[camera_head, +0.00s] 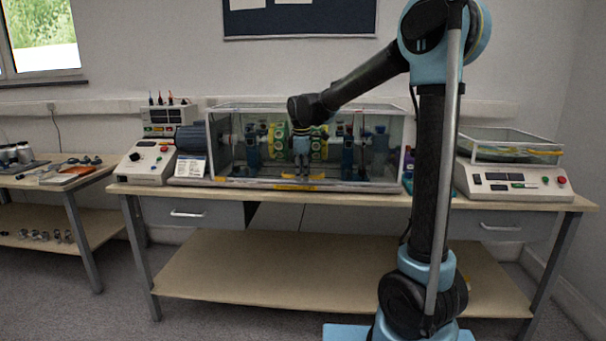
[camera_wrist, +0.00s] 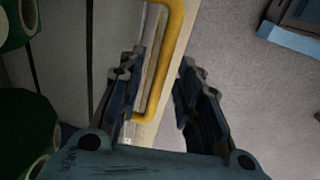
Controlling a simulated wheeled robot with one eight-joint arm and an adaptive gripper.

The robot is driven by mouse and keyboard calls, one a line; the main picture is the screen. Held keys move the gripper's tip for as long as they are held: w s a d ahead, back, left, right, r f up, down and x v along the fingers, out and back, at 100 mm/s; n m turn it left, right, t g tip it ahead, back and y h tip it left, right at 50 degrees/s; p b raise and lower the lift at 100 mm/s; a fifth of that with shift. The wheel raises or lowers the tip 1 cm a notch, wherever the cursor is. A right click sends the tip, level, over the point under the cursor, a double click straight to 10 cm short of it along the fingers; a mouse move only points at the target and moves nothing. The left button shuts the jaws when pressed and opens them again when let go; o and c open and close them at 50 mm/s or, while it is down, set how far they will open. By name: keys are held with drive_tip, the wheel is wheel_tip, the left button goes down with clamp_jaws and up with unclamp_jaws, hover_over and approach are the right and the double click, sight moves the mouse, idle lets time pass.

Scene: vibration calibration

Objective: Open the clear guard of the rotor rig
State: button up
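The rotor rig stands on the bench in the head view, under a box-shaped clear guard (camera_head: 232,150) that looks closed. Green and blue parts show through its panes. A yellow handle (camera_head: 288,187) is low on the guard's front edge. In the wrist view the yellow handle (camera_wrist: 172,50) is a long loop, partly behind the left finger. My gripper (camera_head: 303,177) points down at the guard's front, by the handle. In the wrist view my gripper (camera_wrist: 158,85) is open, its fingers apart with part of the handle showing between them. I cannot tell whether they touch it.
A control box (camera_head: 148,162) with knobs stands left of the rig. A scale-like instrument (camera_head: 512,182) with a clear cover is at the right. A side table (camera_head: 65,178) holds small items at far left. The lower shelf (camera_head: 290,262) is empty.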

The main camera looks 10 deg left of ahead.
drive_tip(key=shift+c, duration=0.2)
clamp_jaws()
